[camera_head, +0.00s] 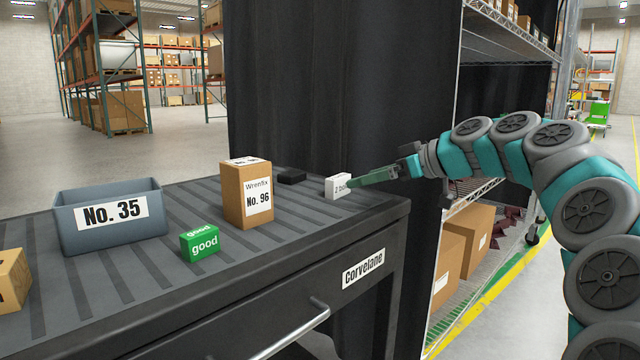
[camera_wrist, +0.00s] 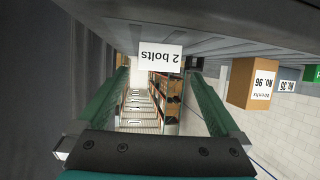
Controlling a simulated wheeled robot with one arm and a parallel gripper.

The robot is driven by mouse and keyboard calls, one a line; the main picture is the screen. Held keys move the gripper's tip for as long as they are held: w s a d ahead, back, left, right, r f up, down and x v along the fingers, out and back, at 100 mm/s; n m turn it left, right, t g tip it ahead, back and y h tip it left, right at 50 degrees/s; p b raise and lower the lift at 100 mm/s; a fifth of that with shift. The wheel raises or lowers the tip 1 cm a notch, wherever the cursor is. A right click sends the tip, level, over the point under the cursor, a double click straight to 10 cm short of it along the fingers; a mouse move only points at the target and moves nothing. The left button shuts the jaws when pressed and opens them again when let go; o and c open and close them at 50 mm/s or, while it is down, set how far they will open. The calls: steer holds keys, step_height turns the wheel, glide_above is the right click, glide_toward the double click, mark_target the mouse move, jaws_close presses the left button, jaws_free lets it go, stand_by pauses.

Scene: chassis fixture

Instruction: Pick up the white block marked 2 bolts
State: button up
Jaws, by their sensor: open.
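The white block marked "2 bolts" (camera_head: 333,189) stands near the right end of the dark ribbed bench top (camera_head: 290,225). In the wrist view the block (camera_wrist: 160,58) appears upside down, centred just ahead of the gap between my green fingers. My gripper (camera_head: 352,183) reaches in from the right, its fingertips at the block's right side in the head view, covering part of its label. In the wrist view my gripper (camera_wrist: 160,73) is open, with a finger on each side and nothing held. Whether a finger touches the block, I cannot tell.
A black block (camera_head: 291,176) lies left of the white one. Further left are a brown No. 96 box (camera_head: 246,194), a green "good" block (camera_head: 200,243), a grey No. 35 bin (camera_head: 75,240) and a tan block (camera_head: 12,280). A dark curtain (camera_head: 340,90) hangs behind.

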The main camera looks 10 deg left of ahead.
mark_target(343, 184)
steer(key=shift+x, duration=0.8)
steer(key=shift+p+x, duration=0.7)
steer(key=shift+x, duration=2.45)
steer(key=shift+c, duration=0.2)
steer(key=c, duration=1)
